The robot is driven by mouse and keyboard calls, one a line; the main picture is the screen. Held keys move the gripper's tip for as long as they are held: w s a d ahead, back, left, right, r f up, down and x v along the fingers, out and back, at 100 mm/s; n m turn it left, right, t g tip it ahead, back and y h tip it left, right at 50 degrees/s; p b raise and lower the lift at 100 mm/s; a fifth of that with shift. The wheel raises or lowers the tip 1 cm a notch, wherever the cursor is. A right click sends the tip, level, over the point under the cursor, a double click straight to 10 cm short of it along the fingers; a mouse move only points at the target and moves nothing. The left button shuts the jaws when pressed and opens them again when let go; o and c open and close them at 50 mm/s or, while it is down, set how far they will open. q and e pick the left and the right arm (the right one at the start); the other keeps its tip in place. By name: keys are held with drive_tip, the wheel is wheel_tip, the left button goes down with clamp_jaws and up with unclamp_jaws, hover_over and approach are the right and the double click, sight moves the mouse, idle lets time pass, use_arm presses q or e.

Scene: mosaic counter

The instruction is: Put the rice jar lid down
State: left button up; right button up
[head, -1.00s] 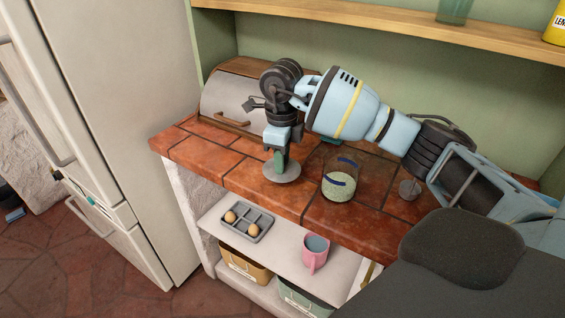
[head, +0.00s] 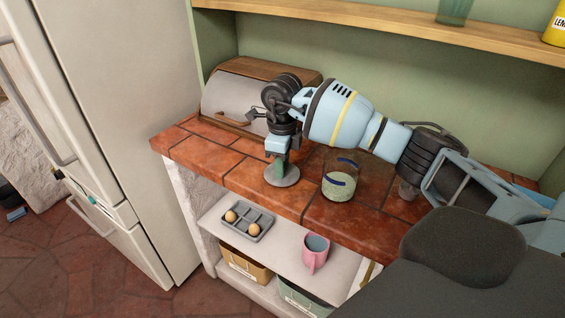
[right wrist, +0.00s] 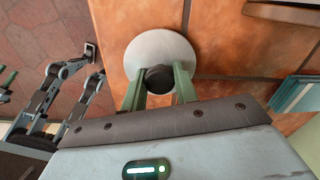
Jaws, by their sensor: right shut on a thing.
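The rice jar lid (head: 282,178) is a flat grey disc at the counter's front edge, left of the glass rice jar (head: 339,187). In the right wrist view the lid (right wrist: 150,48) shows pale, with a dark knob between the green fingers. My right gripper (head: 279,162) points down over the lid and is shut on its knob. The lid lies level, at or just above the tiles; I cannot tell if it touches them. The jar is open and part filled with pale grain.
A bread box (head: 225,103) with a wooden handle stands behind the gripper. Bare tiles (head: 212,155) lie left of the lid. Below, a shelf holds a grey tray (head: 262,236) and a pink mug (head: 315,262). A fridge (head: 110,90) stands at the left.

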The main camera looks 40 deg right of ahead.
drive_tip(key=shift+f, duration=0.2)
drive_tip(key=o, duration=1)
wheel_tip(320, 180, up, 12)
drive_tip(key=shift+r, duration=0.2)
